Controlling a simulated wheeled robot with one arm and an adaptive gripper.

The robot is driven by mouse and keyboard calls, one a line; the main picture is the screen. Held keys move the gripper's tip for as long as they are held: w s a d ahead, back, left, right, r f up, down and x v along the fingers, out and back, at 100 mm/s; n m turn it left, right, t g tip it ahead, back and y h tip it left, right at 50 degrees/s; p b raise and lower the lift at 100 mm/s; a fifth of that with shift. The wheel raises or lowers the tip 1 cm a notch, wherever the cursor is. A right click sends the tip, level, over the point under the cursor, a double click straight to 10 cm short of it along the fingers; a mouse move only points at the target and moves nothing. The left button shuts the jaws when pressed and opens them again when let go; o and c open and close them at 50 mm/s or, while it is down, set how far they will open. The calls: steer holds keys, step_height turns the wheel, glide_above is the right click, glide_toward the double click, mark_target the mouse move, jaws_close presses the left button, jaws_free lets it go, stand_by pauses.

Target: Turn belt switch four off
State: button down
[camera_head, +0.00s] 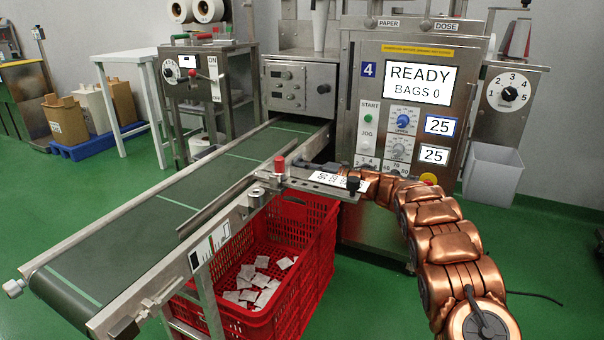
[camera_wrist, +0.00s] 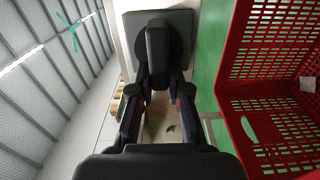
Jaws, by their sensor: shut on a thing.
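In the wrist view a dark square switch box (camera_wrist: 183,22) carries a thick black handle (camera_wrist: 157,45). My gripper (camera_wrist: 158,82) reaches it with one finger on each side, and its jaws are closed on the handle. Which way the handle is set cannot be told. No label or number shows on this box. In the head view my copper arm comes in from the lower right and ends by the metal plate (camera_head: 322,179) beside the belt; the fingers and the switch are not clearly visible there. The machine (camera_head: 383,65) bears a blue 4 and its screen reads READY, BAGS 0.
The green conveyor belt (camera_head: 170,195) runs to the lower left. A red crate (camera_head: 318,260) with several teabags stands below the belt and at the right of the wrist view (camera_wrist: 268,95). A red knob (camera_head: 279,165) stands near the plate. A pale bin (camera_head: 492,174) is right.

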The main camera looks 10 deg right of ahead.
steer(key=shift+f, duration=0.1)
stand_by(0.4)
steer(key=c, duration=1.1)
jaws_free()
steer(key=v, duration=1.2)
